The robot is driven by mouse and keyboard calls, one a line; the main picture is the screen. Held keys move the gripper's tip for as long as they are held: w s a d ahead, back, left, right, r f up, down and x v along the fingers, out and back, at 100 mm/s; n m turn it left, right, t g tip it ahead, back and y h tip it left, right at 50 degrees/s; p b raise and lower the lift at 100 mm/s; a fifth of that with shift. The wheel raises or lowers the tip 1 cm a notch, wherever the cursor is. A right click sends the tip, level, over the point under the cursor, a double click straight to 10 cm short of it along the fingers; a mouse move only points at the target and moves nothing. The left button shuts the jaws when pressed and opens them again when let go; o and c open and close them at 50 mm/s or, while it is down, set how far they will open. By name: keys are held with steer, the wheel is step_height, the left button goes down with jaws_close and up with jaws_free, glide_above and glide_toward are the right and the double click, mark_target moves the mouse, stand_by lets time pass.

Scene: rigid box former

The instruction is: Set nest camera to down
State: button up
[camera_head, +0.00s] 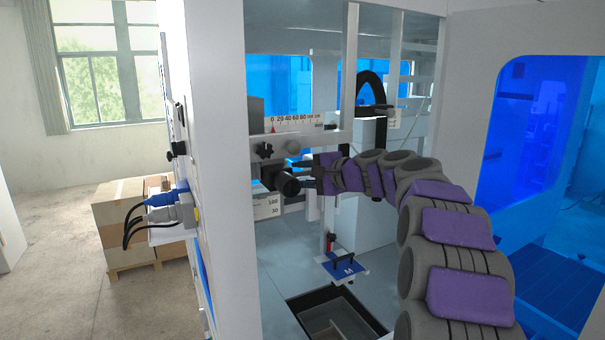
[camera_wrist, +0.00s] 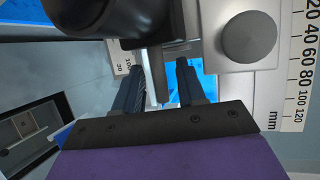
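A black, camera-like cylinder (camera_head: 287,184) sticks out below the ruler on the machine's frame. I take it for the nest camera, but no label confirms this. A large dark rounded part, likely the same one, fills the top left of the wrist view (camera_wrist: 110,18). My gripper (camera_head: 305,173) is just right of the cylinder. In the wrist view my gripper (camera_wrist: 160,78) has its two dark fingers apart. A narrow grey upright part (camera_wrist: 158,75) shows between or behind them; I cannot tell whether they touch it. The setting of the camera cannot be read.
A ruler scale (camera_head: 295,124) in mm and a black knob (camera_head: 264,150) sit above the cylinder. A grey round knob (camera_wrist: 250,37) is close right of my fingers. A blue plate (camera_head: 344,268) marked M stands lower, behind an open floor pit (camera_head: 335,315). A white wall (camera_head: 215,120) bounds the left.

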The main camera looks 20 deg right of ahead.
steer(key=shift+w+d, duration=0.1)
steer(key=shift+d, duration=0.05)
steer(key=shift+d+f, duration=0.1)
steer(key=shift+d, duration=0.05)
steer(key=c, duration=0.3)
jaws_close()
